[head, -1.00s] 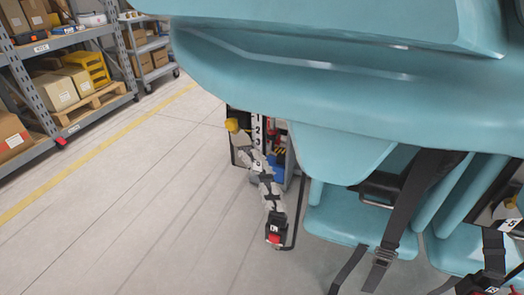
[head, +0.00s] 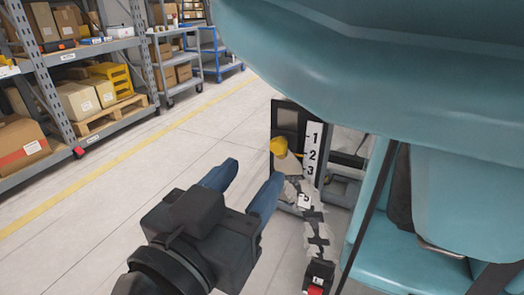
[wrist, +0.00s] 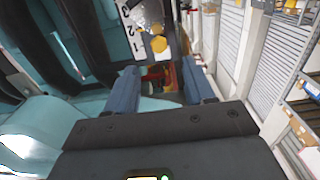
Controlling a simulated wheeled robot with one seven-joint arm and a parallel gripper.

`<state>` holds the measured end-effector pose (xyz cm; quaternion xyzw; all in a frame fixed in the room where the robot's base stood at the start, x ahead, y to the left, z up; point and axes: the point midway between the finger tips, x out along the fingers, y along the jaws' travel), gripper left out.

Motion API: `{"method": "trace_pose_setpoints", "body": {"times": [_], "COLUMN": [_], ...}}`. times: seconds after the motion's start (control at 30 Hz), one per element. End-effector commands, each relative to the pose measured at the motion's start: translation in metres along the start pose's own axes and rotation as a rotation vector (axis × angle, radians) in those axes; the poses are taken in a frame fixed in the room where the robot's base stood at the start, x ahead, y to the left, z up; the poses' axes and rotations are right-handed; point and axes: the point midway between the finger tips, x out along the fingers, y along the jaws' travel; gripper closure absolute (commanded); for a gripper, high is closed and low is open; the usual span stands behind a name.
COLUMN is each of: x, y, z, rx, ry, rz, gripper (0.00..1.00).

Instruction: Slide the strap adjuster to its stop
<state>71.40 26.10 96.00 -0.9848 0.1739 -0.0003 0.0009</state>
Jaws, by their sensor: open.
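My gripper (head: 250,178) is open, with two blue fingers apart and nothing visible between them; it also shows in the wrist view (wrist: 160,78). It appears left of a yellow knob (head: 279,146) in the head view. The yellow knob (wrist: 159,44) is beyond the fingertips in the wrist view. A white strip numbered 1, 2, 3 (head: 312,150) stands beside the knob on a dark panel. A dark strap (head: 400,190) lies against the teal seat. I cannot clearly make out the strap adjuster.
A large teal shell (head: 400,70) overhangs the upper right. The teal seat (head: 385,240) fills the lower right. Shelves with boxes (head: 75,100) stand at the left. The floor between them is clear.

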Motion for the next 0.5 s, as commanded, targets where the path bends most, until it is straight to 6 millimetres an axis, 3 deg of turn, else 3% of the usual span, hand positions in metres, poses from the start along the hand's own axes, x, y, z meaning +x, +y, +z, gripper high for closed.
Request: {"method": "trace_pose_setpoints", "body": {"times": [0.3, 0.5], "x": [0.047, 0.068], "y": [0.001, 0.001], "z": [0.000, 0.000], "rx": [-0.001, -0.002], "ry": [-0.001, 0.000], "rz": [0.003, 0.001], "gripper": [0.46, 0.46]}}
